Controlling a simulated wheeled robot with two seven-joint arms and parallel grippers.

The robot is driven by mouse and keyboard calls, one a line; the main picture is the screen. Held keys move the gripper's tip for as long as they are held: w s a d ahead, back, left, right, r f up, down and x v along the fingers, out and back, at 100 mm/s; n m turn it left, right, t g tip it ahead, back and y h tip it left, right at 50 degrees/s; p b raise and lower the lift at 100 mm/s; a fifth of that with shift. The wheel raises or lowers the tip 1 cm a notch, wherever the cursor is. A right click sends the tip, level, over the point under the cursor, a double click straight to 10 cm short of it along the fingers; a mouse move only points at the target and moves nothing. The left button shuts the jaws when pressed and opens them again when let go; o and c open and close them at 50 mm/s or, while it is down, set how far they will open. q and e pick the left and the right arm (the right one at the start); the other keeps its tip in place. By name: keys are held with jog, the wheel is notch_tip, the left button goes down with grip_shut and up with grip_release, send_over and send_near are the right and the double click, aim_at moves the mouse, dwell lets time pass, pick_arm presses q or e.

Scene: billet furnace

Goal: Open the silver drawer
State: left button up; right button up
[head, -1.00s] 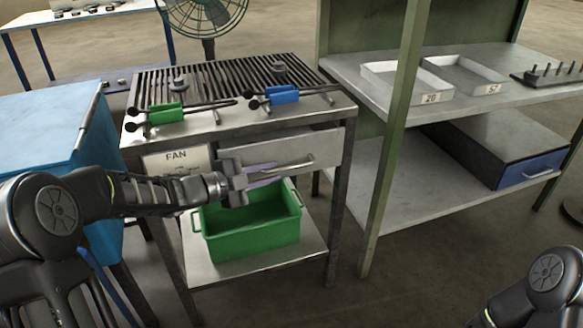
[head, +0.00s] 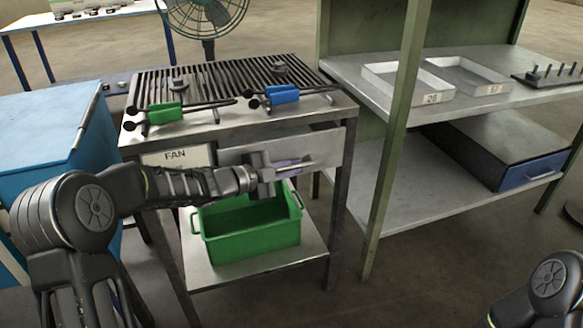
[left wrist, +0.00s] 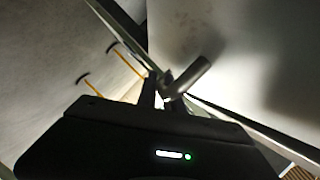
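The silver drawer (head: 330,147) is under the grated top of the metal stand, and its front looks flush and shut. Its bar handle (head: 309,162) is partly hidden by my left gripper (head: 290,168). The left gripper reaches in from the left, with its fingers a little apart at the handle. In the left wrist view the handle (left wrist: 192,76) is right at the fingertips (left wrist: 160,92); I cannot tell whether the fingers touch it. My right gripper is out of view; only part of that arm shows at the lower right.
A green bin (head: 252,233) stands on the shelf below the drawer. A blue cabinet (head: 40,125) is at left, a green-posted shelf (head: 385,150) at right. The floor in front is clear.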

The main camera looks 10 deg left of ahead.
pick_arm(q)
grip_shut()
jog(key=shift+f, duration=0.1)
dwell(1.0)
jog(key=shift+s+d, duration=0.1)
pick_arm(e)
jog(key=shift+f, duration=0.1)
